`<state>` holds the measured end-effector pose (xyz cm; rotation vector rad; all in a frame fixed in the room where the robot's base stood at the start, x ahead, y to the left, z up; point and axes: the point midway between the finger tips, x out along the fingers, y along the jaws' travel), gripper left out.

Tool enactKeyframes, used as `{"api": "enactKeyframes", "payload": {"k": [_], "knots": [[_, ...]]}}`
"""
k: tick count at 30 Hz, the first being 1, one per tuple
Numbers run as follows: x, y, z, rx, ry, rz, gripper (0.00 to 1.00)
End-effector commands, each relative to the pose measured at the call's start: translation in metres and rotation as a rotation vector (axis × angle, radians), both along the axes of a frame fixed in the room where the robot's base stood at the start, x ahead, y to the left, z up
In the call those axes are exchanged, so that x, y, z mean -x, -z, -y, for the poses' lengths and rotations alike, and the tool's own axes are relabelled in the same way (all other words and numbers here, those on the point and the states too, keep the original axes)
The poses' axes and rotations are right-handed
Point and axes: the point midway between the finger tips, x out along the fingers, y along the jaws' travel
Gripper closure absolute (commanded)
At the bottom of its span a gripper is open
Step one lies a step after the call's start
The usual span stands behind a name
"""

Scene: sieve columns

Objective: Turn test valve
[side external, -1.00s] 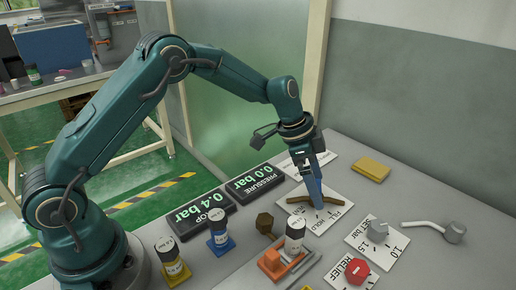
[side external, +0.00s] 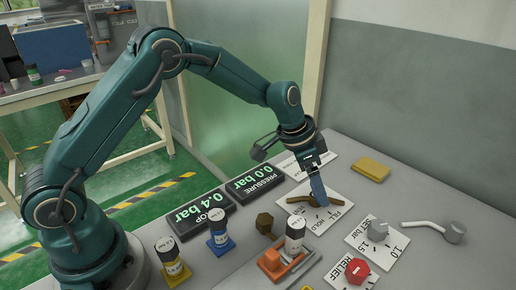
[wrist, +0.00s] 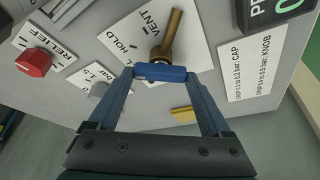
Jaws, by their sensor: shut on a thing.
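The test valve has a brown lever (side external: 296,201) on a white plate (side external: 335,217) marked HOLD and FILL. In the wrist view, the brass-brown lever (wrist: 173,32) points towards the top over the plate marked VENT and HOLD.
Two black displays read PRESSURE 0.0 bar (side external: 256,183) and 0.4 bar (side external: 203,213). A red relief knob (side external: 357,271), a grey knob (side external: 378,230), a grey lever (side external: 453,232) and an orange clamp (side external: 277,263) stand nearby. A yellow block (side external: 371,169) lies behind.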

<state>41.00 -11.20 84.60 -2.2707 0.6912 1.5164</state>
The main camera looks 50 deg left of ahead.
Motion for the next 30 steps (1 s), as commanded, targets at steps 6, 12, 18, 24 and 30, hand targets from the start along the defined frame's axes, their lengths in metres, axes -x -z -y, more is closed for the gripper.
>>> {"api": "enactKeyframes", "payload": {"k": [6, 12, 18, 24, 30], "knots": [[0.0009, -0.0009, 0.0016, -0.002, -0.192, 0.002, 0.73], [0.0011, -0.001, 0.0026, -0.004, -0.355, 0.002, 0.73], [0.0012, -0.0008, 0.0031, -0.003, -0.483, 0.001, 0.73], [0.0013, -0.0006, 0.0031, -0.002, -0.566, -0.001, 0.73], [0.0013, -0.0008, 0.0033, -0.001, -0.601, 0.0, 0.73]]}}
